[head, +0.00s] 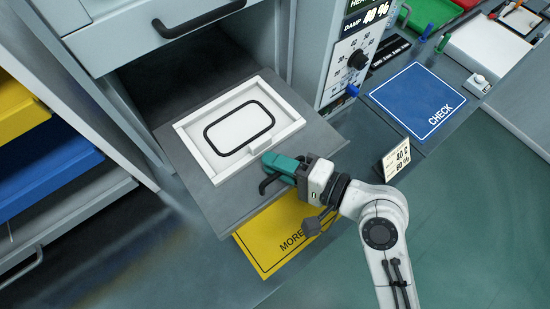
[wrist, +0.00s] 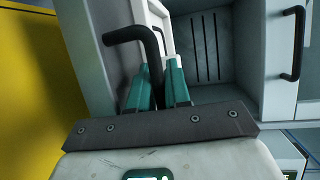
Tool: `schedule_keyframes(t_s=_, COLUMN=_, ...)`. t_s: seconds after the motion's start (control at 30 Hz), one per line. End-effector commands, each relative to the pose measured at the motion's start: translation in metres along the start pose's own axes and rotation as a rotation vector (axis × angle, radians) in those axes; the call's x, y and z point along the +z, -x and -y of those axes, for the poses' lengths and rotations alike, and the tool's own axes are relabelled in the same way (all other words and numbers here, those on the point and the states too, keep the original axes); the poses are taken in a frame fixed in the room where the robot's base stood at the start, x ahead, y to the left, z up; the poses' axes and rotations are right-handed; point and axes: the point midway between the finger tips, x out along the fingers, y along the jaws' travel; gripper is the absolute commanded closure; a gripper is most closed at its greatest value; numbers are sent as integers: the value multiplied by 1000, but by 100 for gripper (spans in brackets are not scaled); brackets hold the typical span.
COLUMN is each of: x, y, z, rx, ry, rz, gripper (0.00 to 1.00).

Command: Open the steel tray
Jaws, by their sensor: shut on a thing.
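The steel tray (head: 225,205) is a flat grey plate that sticks out of the grey cabinet's dark opening. A shallow white tray (head: 190,153) with a black rounded rectangular ring (head: 208,136) lies on it. My gripper (head: 274,164) has teal fingers and is at the steel tray's front edge, shut on its black bar handle (head: 266,186). The wrist view shows the handle (wrist: 155,60) running between the two fingers (wrist: 158,92), its bent end showing beyond them. Part of the handle is hidden by the fingers.
A closed drawer (head: 150,30) with a black handle is above the opening. A yellow MORE panel (head: 270,245) lies below the steel tray. A blue CHECK mat (head: 417,100) and a small sign (head: 396,158) are to the right. Open green floor (head: 480,220) is at lower right.

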Motion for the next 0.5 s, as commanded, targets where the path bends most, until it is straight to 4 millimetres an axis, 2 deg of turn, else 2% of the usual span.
schedule_keyframes(t_s=0.23, x=0, y=0, z=-1, rx=2, ry=0, rz=0, gripper=100)
schedule_keyframes(t_s=0.27, x=0, y=0, z=-1, rx=2, ry=0, rz=-1, gripper=82)
schedule_keyframes(t_s=0.3, x=0, y=0, z=-1, rx=2, ry=-1, rz=0, gripper=78)
schedule_keyframes(t_s=0.5, x=0, y=0, z=0, rx=1, ry=0, rz=0, gripper=77)
